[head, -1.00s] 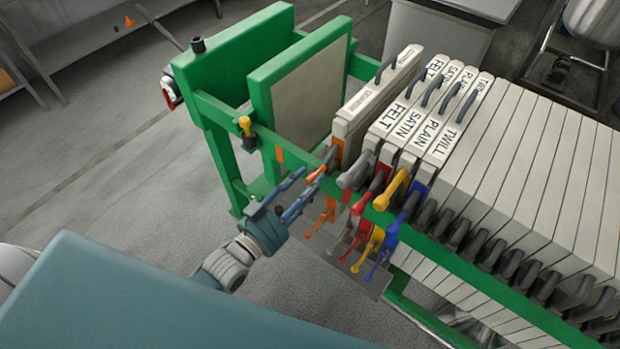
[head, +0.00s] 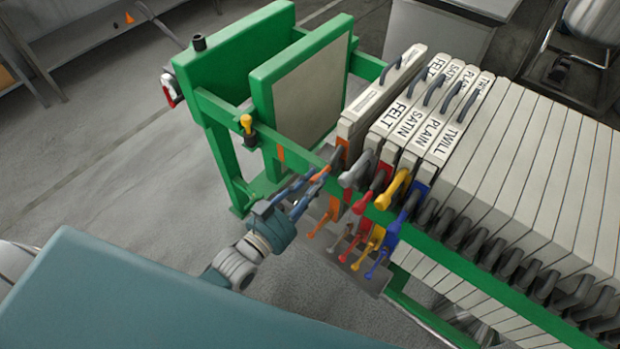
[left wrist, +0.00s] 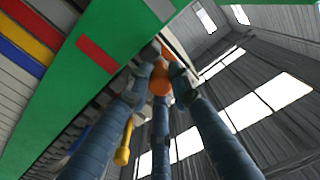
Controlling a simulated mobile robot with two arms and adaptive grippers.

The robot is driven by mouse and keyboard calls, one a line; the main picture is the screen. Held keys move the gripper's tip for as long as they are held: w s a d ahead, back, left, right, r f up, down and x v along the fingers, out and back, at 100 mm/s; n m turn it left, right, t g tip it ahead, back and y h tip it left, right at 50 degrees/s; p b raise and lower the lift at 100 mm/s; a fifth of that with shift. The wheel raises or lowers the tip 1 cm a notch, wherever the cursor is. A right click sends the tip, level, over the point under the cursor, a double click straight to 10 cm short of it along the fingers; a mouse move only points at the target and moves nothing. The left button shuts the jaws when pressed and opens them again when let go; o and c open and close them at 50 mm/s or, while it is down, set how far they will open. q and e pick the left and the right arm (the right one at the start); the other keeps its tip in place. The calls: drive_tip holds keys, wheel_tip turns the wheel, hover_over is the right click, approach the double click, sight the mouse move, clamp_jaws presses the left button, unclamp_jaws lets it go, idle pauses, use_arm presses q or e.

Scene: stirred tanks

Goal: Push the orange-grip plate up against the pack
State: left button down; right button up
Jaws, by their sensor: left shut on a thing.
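The orange-grip plate (head: 362,112) is a pale slab with a dark top handle. It hangs upright on the green rail, left of the pack, with a narrow gap between it and the FELT plate (head: 388,122) at the pack's near end. My left gripper (head: 322,178) is shut on the plate's orange grip at the rail's front side; the orange grip (left wrist: 160,77) shows between the fingers in the left wrist view. The pack (head: 520,180) starts with plates labelled FELT, SATIN, PLAIN and TWILL. My right gripper is not in view.
A green-framed end plate (head: 305,90) stands left, with open space before the orange-grip plate. Grey, red, yellow (head: 390,190) and blue grips crowd the rail just right of my gripper. A grey panel with coloured levers (head: 350,245) hangs below. The floor (head: 130,190) at left is clear.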

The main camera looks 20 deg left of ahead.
use_arm(q)
drive_tip(key=d, duration=0.1)
drive_tip(key=s+d, duration=0.1)
drive_tip(key=d, duration=0.1)
drive_tip(key=shift+s+d+f, duration=0.15)
drive_tip(key=c, duration=1.9)
unclamp_jaws()
drive_tip(key=o, duration=0.4)
drive_tip(key=shift+c, duration=0.2)
drive_tip(key=v, duration=1.2)
drive_tip(key=shift+d, duration=0.15)
